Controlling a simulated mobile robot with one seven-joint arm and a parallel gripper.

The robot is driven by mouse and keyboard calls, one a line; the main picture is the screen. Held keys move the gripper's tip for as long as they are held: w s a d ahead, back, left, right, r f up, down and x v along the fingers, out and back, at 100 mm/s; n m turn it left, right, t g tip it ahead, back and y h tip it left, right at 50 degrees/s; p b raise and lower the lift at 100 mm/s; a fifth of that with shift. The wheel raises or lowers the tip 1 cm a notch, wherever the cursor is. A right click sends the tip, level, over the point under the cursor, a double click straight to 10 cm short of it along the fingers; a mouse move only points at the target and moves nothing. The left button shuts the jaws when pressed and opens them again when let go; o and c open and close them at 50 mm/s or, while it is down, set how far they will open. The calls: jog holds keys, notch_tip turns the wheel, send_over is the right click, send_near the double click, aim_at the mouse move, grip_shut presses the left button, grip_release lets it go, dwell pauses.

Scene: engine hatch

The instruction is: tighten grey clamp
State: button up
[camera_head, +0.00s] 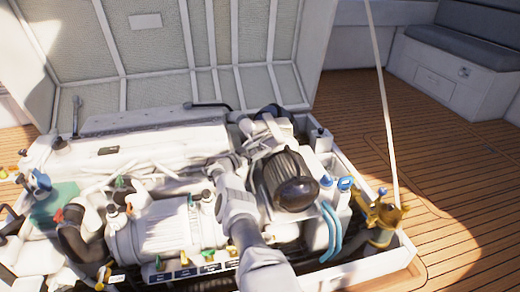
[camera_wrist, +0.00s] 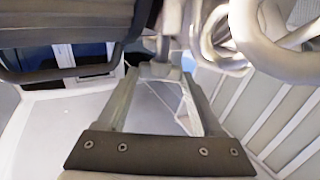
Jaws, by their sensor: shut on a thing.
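In the wrist view, my gripper (camera_wrist: 162,72) reaches up from the dark palm, and its two grey fingers come together at the tips. They are shut on a small grey part, the grey clamp (camera_wrist: 167,42), which rises just beyond the tips. The fingertips hide part of it, so its exact angle is hard to tell. The gripper's tips and the clamp are too small and cluttered to pick out there.
The dark ribbed cylinder (camera_head: 284,180) stands close beside my arm. Pale curved pipes (camera_wrist: 225,30) lie close right of the fingertips in the wrist view. The open hatch lid (camera_head: 160,60) rises behind the engine. Blue-capped bottles (camera_head: 335,200) stand right; wooden deck (camera_head: 445,170) lies clear beyond.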

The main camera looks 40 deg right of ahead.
jog(key=shift+w+r, duration=0.2)
jog(key=shift+r, duration=0.35)
jog(key=o, duration=1.1)
jog(key=shift+o, duration=1.3)
jog(key=shift+f, duration=0.1)
jog(key=shift+s+f, duration=0.1)
jog(key=shift+f, duration=0.05)
jog(key=shift+a, duration=0.15)
jog(key=a+p, duration=0.4)
jog(key=a, duration=0.3)
jog(key=shift+a, duration=0.15)
jog(key=shift+c, duration=0.3)
